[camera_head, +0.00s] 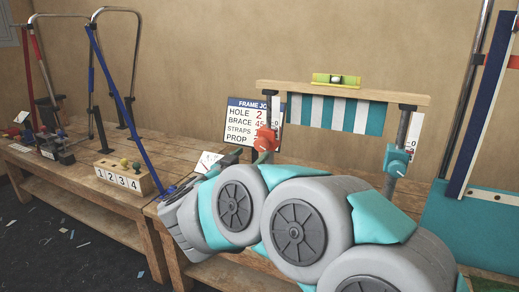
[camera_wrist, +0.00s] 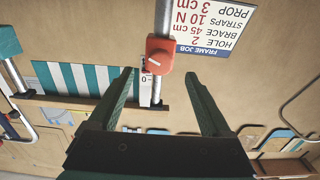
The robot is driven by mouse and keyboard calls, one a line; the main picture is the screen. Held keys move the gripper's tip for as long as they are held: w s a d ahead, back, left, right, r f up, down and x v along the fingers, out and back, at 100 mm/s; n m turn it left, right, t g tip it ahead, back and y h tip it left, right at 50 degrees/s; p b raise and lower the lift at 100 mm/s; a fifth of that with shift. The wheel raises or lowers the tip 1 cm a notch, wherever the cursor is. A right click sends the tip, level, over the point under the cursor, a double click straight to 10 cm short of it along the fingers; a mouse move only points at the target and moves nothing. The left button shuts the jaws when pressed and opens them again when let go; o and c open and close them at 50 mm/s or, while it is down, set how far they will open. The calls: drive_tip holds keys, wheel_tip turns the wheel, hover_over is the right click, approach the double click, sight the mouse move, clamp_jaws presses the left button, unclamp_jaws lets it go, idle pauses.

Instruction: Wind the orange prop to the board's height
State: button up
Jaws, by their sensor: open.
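The orange prop's collar (camera_head: 265,138) sits on an upright post under the left end of the wooden board (camera_head: 408,97). In the wrist view, which is upside down, the orange collar (camera_wrist: 160,55) shows with a pale mark on its face, on a grey post. My gripper (camera_wrist: 161,88) is open and empty; the post and collar lie beyond the gap between its fingers. A white scale strip stands beside the post. A green spirit level (camera_head: 336,79) lies on the board; its bubble is too small to read. Whether the post's top touches the board is unclear.
A teal collar (camera_head: 397,160) sits on the right post. Striped cloth (camera_head: 335,114) hangs below the board. A frame job card (camera_head: 240,122) stands behind the orange collar; the wrist view reads prop 3 cm. A numbered block (camera_head: 125,178) and metal frames stand at left.

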sight(260, 147)
drive_tip(key=x, duration=0.6)
clamp_jaws()
idle(0.7)
